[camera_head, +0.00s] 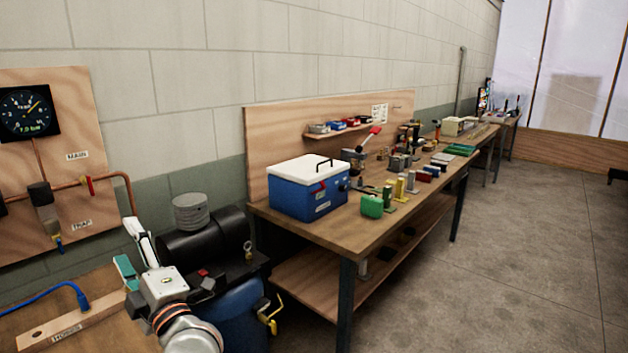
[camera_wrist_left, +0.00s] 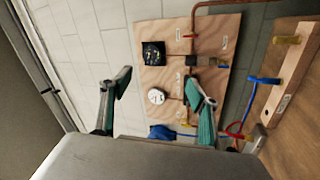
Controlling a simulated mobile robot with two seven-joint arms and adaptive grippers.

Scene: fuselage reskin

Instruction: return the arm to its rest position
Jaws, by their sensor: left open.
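My left arm comes in at the lower left of the head view, and its gripper (camera_head: 130,245) is above the wooden bench with the hose block. The left wrist view shows the two teal-padded fingers of this gripper (camera_wrist_left: 158,85) spread wide apart with nothing between them. A plywood gauge panel (camera_wrist_left: 220,60) stands beyond the fingers in that view, apart from them as far as I can tell. My right gripper is in neither view.
A black compressor cylinder (camera_head: 205,238) and a blue tank (camera_head: 236,315) stand close to the right of my left gripper. A workbench (camera_head: 320,232) carries a blue-and-white cooler (camera_head: 305,195) and several small parts. The concrete floor (camera_head: 500,270) on the right is clear.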

